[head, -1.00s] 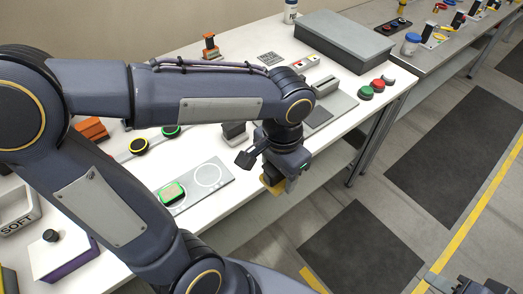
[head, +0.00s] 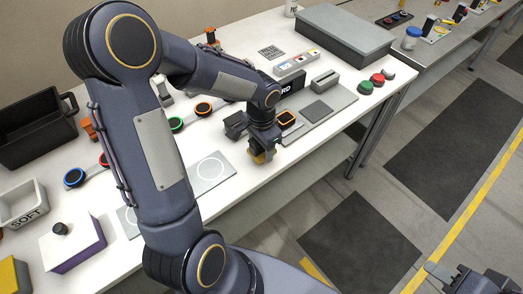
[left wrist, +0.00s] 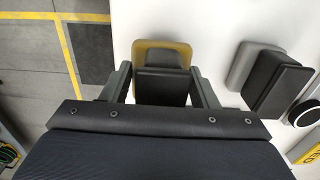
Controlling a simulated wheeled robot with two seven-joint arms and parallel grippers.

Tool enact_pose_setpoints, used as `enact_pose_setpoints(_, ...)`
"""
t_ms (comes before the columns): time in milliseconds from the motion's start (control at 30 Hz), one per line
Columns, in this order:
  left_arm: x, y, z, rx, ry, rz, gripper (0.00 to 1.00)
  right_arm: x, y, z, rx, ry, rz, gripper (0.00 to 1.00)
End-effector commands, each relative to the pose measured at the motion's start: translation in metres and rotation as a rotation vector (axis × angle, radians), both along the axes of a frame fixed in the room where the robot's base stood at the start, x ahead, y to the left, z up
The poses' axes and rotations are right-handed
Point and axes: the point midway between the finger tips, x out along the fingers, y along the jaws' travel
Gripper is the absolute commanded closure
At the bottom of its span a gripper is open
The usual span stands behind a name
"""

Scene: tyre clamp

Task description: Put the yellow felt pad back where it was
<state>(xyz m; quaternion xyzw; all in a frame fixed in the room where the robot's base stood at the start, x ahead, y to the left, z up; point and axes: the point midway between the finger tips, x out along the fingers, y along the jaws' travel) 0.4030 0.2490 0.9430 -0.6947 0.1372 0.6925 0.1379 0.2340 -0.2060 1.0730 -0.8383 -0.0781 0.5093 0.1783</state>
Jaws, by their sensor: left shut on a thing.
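My left gripper (head: 262,150) is shut on the yellow felt pad (head: 257,158), in the air near the table's front edge. In the left wrist view the pad (left wrist: 160,45) shows between the two fingers (left wrist: 163,85), with a dark block on it. A grey plate (head: 212,182) with white circle outlines lies on the table, left of the gripper. One circle is bare; my left arm hides much of the plate's left part.
A grey fixture (head: 335,105) and an orange-rimmed dark item (head: 286,118) are close right of the gripper. A white SOFT bin (head: 22,208), a white-and-purple box (head: 72,245) and a dark crate (head: 35,130) stand at left. Red and green buttons (head: 378,79) are at the right end.

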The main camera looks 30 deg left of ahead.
Motion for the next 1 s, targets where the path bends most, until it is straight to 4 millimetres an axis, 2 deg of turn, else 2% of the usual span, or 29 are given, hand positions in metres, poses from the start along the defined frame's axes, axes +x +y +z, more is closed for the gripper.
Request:
enact_pose_setpoints(33,-0.002,-0.001,-0.010,-0.001,0.007,-0.002,0.64,0.000,0.000,0.000,0.000,0.000,0.000,0.64)
enact_pose_setpoints(167,-0.002,-0.001,-0.024,-0.002,0.004,-0.001,0.64,0.000,0.000,0.000,0.000,0.000,0.000,0.64)
enact_pose_setpoints(567,-0.001,-0.001,-0.030,-0.001,0.002,-0.001,0.64,0.000,0.000,-0.005,0.000,0.000,0.000,0.64)
enact_pose_setpoints(600,-0.001,-0.001,-0.030,-0.001,0.002,0.000,0.43,0.000,0.000,-0.004,0.000,0.000,0.000,0.64)
enact_pose_setpoints(733,-0.001,-0.001,-0.029,-0.001,0.002,-0.001,0.26,0.000,0.000,-0.004,0.000,0.000,0.000,0.64)
enact_pose_setpoints(1000,-0.001,-0.001,-0.028,-0.001,0.002,-0.001,0.24,0.000,0.000,-0.003,0.000,0.000,0.000,0.64)
